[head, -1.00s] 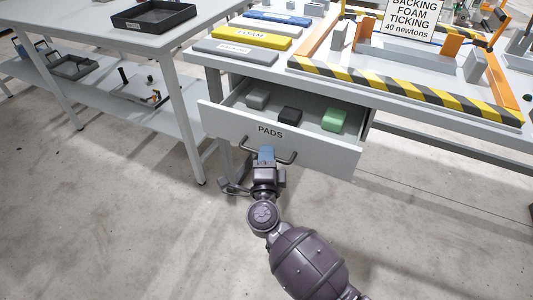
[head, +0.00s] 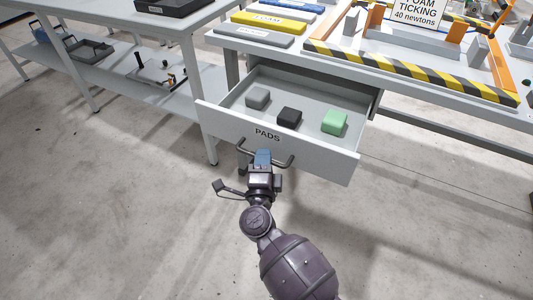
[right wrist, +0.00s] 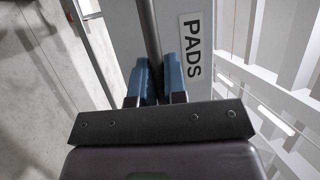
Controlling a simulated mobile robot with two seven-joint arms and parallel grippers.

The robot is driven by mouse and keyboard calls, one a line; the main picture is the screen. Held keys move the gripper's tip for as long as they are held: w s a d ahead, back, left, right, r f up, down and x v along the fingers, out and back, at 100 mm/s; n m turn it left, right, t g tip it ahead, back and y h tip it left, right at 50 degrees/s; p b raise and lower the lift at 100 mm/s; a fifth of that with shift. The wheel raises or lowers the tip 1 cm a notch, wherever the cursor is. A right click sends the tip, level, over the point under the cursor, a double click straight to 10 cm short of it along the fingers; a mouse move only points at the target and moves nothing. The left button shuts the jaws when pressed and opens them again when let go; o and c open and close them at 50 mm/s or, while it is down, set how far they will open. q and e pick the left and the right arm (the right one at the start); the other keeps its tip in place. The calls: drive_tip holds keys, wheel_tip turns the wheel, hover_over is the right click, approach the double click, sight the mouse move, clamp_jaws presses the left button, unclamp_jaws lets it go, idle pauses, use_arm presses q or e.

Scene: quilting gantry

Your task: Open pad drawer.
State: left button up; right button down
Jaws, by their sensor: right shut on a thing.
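The pad drawer (head: 325,160), a light grey drawer with a PADS label, stands pulled out from under the workbench. A grey pad (head: 257,98), a black pad (head: 289,117) and a green pad (head: 334,121) lie inside it. My right gripper (head: 263,157) is shut on the drawer's dark bar handle (head: 285,163). In the right wrist view its blue fingers (right wrist: 160,80) sit on either side of the handle bar (right wrist: 151,35), beside the PADS label (right wrist: 193,50). My left gripper is not in view.
The workbench top (head: 292,54) above the drawer carries foam strips and a yellow-black striped frame (head: 410,75). A second table with a lower shelf (head: 125,72) stands at the left. The concrete floor in front of the drawer is clear.

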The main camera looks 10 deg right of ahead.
drive_tip(key=shift+s+a, duration=0.15)
drive_tip(key=c, duration=1.2)
unclamp_jaws()
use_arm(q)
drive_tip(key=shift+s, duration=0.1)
